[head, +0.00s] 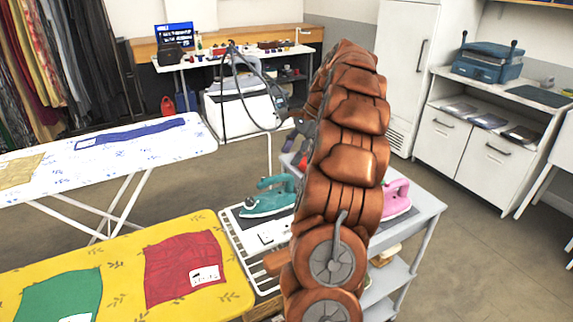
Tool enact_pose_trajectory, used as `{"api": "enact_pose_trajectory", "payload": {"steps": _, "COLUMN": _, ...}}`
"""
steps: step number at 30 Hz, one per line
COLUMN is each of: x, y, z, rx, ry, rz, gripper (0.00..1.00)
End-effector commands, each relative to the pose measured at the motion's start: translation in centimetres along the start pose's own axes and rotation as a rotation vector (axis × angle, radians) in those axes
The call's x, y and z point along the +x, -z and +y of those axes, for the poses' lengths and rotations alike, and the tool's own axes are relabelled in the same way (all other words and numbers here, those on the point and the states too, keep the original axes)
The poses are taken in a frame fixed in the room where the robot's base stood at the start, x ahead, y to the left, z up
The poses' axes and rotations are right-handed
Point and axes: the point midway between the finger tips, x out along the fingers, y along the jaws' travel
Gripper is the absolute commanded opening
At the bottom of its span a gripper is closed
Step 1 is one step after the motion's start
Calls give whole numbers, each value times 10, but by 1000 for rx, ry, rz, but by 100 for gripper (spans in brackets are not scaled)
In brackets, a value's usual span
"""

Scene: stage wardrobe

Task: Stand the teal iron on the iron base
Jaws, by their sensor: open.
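The teal iron (266,198) sits just left of my copper arm. It seems to rest soleplate down at the far end of a white slotted rest (238,250), beside the yellow ironing board. Its right end meets the arm's outline, so part of it may be hidden. I cannot tell for sure whether this slotted rest is the iron base; no other base shows clearly. My arm runs up the middle of the head view and covers what is behind it. My gripper cannot be made out.
A pink iron (397,198) sits on a grey cart (422,214), partly behind my arm. A yellow ironing board (125,268) and a white one (50,165) fill the left. A white steam station (240,112) with a hose stands behind. Floor at right is clear.

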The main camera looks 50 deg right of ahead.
Motion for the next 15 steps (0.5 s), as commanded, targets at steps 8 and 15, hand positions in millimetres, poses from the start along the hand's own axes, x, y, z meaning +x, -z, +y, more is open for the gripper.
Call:
{"api": "enact_pose_trajectory", "payload": {"steps": 8, "x": -18, "y": 0, "z": 0, "rx": -1, "ry": 0, "rz": 1, "gripper": 49}}
{"api": "enact_pose_trajectory", "payload": {"steps": 15, "x": -20, "y": -1, "z": 0, "rx": -1, "ry": -2, "rz": 0, "gripper": 49}}
